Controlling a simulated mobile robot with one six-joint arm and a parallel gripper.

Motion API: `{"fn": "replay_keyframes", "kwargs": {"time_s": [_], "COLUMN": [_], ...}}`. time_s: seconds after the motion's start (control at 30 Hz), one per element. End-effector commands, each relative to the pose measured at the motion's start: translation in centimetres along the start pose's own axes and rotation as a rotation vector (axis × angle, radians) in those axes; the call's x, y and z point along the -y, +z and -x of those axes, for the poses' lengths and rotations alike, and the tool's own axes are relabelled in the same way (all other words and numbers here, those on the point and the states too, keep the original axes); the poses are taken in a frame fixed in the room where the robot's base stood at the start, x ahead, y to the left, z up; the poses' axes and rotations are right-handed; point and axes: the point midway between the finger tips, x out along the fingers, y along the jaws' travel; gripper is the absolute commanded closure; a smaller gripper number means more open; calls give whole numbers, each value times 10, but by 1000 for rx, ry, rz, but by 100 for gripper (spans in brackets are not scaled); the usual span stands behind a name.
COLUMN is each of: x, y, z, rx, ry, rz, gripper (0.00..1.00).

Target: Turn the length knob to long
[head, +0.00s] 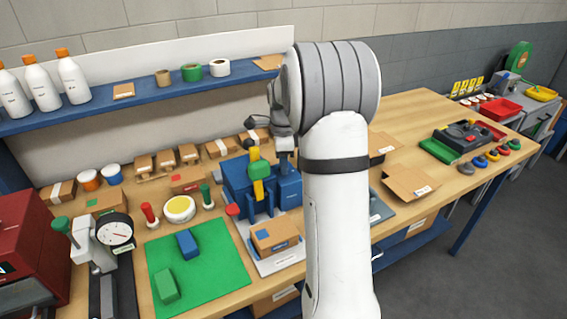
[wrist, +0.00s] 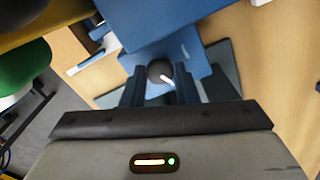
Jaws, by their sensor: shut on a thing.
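The length knob (wrist: 159,71) is a dark round knob with a white pointer line, on the blue machine (wrist: 160,25) in the wrist view. The pointer slants toward the lower right of that view. My gripper (wrist: 160,84) is shut on the knob, with one dark finger on each side of it. In the head view my gripper (head: 285,160) is at the right part of the blue machine (head: 235,185), which also has a green and yellow part on top. The knob cannot be made out in the head view, and no long or short marking is readable.
A cardboard box (head: 275,236) stands in front of the machine. A green mat (head: 205,285) with a blue and a green block lies to the left. Open cardboard (head: 405,185) lies to the right of my arm. Bare wooden tabletop (head: 415,112) shows at the back right.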

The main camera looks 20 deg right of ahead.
Motion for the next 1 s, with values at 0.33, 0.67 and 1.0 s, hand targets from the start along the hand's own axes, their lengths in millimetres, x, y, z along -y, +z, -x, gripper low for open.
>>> {"fn": "replay_keyframes", "kwargs": {"time_s": [0.33, 0.67, 1.0], "x": [1, 1, 1], "y": [0, 0, 1], "z": [1, 1, 1], "rx": [0, 0, 1], "ry": [-3, -3, -3], "rz": [-262, -388, -412], "gripper": [96, 96, 96]}}
